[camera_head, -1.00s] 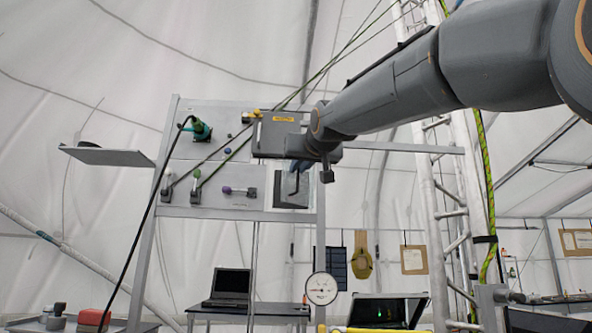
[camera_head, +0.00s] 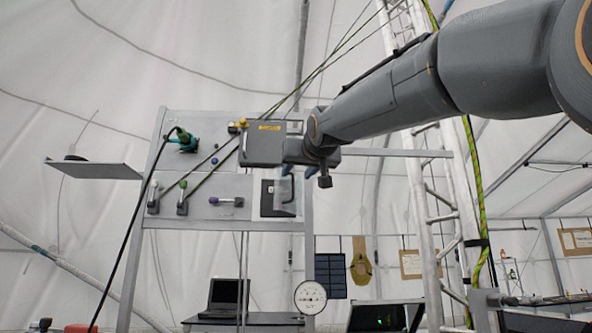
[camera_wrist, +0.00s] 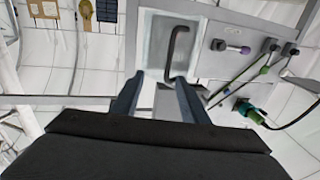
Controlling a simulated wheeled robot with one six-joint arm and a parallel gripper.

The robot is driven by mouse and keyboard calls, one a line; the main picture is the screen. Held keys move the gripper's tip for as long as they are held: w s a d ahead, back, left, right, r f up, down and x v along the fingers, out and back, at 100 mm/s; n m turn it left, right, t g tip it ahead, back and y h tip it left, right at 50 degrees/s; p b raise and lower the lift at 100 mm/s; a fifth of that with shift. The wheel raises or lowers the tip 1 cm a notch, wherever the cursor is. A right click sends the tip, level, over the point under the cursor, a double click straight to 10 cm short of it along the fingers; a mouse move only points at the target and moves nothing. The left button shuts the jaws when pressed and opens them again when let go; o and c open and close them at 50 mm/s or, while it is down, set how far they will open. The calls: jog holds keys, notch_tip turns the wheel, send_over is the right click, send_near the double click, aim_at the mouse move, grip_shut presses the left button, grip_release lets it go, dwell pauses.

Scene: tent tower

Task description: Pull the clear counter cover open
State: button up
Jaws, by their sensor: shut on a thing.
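The clear counter cover (camera_head: 279,193) is at the lower right of the grey panel board, over a dark square. It shows as a pale see-through pane in the wrist view (camera_wrist: 157,45). My gripper (camera_wrist: 160,80) is at the handle's near end, shut on the handle. The exact contact is hard to see. In the head view my gripper (camera_head: 297,170) is just above and in front of the cover.
Left of the cover, the board carries a purple-ended knob (camera_head: 226,202), levers with green (camera_head: 183,194) and white tips, and a green plug (camera_head: 184,141) with a black cable. A grey shelf (camera_head: 95,169) juts out left. A ladder (camera_head: 440,210) stands right of the board.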

jog(key=shift+w+a+f, duration=0.5)
jog(key=shift+a, duration=0.15)
jog(key=shift+f, duration=0.25)
jog(key=shift+d+f, duration=0.1)
jog(key=shift+d, duration=0.05)
jog(key=r+b+v, duration=0.1)
jog(key=b+v, duration=0.1)
jog(key=v, duration=0.6)
jog(key=shift+s+b, duration=0.2)
jog(key=shift+b, duration=0.1)
jog(key=shift+r, duration=0.15)
jog(key=shift+c, duration=0.4)
